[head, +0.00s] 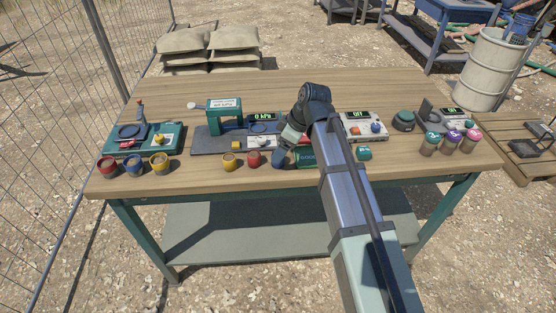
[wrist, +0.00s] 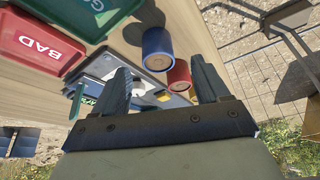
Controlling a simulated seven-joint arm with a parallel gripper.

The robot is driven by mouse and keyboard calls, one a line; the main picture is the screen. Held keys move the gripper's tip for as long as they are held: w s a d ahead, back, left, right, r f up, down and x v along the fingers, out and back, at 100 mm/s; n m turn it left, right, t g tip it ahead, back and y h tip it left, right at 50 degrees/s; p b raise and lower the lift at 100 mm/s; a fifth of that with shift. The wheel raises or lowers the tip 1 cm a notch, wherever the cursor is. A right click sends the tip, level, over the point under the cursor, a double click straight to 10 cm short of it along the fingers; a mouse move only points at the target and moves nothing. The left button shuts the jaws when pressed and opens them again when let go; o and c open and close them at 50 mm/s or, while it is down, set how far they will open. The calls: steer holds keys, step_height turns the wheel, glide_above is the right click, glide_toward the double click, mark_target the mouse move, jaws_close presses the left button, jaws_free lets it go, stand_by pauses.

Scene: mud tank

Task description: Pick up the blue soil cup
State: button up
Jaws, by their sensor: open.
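A blue cup (wrist: 157,48) shows in the wrist view, between and beyond the tips of my gripper (wrist: 161,66). The fingers are spread wide and nothing is between them. A red cup (wrist: 179,75) stands beside the blue one. Another blue cup (head: 134,163) stands at the table's left, between a red and a yellow cup.
A green tray (head: 305,157) lies right of my gripper, partly behind my arm; a red BAD tray (wrist: 40,42) shows in the wrist view. A green press (head: 224,115) and meters stand behind. Several lidded jars (head: 452,138) stand at the right. The table's front edge is close.

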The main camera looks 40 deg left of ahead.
steer(key=x, duration=0.4)
steer(key=shift+a+f, duration=0.1)
steer(key=shift+f, duration=0.3)
steer(key=c, duration=1.1)
steer(key=shift+c, duration=0.2)
steer(key=shift+w+r, duration=0.1)
